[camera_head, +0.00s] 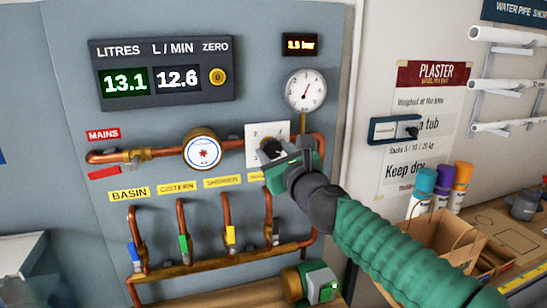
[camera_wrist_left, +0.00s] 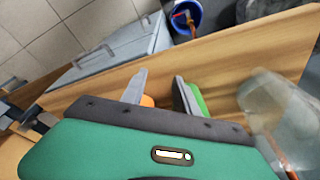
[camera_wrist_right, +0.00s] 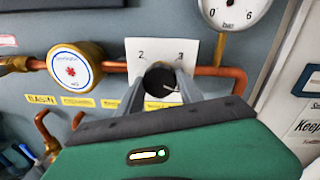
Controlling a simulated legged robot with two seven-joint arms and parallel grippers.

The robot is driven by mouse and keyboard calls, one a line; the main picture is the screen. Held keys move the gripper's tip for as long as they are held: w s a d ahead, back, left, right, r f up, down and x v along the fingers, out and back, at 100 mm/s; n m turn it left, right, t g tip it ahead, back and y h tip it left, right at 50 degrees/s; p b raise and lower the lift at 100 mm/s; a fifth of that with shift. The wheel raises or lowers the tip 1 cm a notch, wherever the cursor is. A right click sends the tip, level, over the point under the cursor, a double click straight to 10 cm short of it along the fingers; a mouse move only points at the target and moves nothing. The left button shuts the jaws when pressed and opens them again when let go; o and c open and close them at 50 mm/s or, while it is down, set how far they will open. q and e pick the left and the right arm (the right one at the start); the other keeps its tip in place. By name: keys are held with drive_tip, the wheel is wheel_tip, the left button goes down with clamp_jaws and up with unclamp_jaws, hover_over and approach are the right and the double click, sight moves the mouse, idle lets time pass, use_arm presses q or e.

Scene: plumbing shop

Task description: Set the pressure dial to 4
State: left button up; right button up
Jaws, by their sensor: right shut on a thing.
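The pressure dial is a black knob (camera_wrist_right: 160,75) on a white plate (camera_head: 258,131) set over the copper pipe. In the right wrist view the numbers 2 and 3 show on the plate; its lower part is hidden. My right gripper (camera_head: 273,150) is shut on the knob, with one finger on each side, also in the right wrist view (camera_wrist_right: 160,88). The small bar display (camera_head: 300,44) reads about 3.5, blurred. The round gauge (camera_head: 305,91) has its needle pointing up. My left gripper (camera_wrist_left: 162,92) is open, seen only in the left wrist view.
A round water meter (camera_head: 203,151) sits left of the dial. Below are several copper branches with coloured valve handles. A wooden bench with a cardboard box (camera_head: 455,240) and capped tubes stands at the right. A blue bucket (camera_wrist_left: 184,18) is beyond the bench edge.

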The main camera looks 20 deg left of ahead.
use_arm(q)
drive_tip(key=shift+s+b+x, duration=0.25)
drive_tip(key=shift+b+x, duration=0.65)
drive_tip(key=shift+x, duration=0.1)
use_arm(e)
drive_tip(key=m, duration=0.4)
drive_tip(key=shift+f+m, duration=0.3)
drive_tip(key=shift+f, duration=0.1)
use_arm(q)
drive_tip(key=shift+f, duration=0.15)
use_arm(e)
drive_tip(key=shift+r, duration=0.1)
use_arm(q)
drive_tip(key=shift+w, duration=0.1)
use_arm(e)
drive_tip(key=o, duration=1.4)
drive_tip(key=shift+r, duration=0.1)
drive_tip(key=shift+r, duration=0.1)
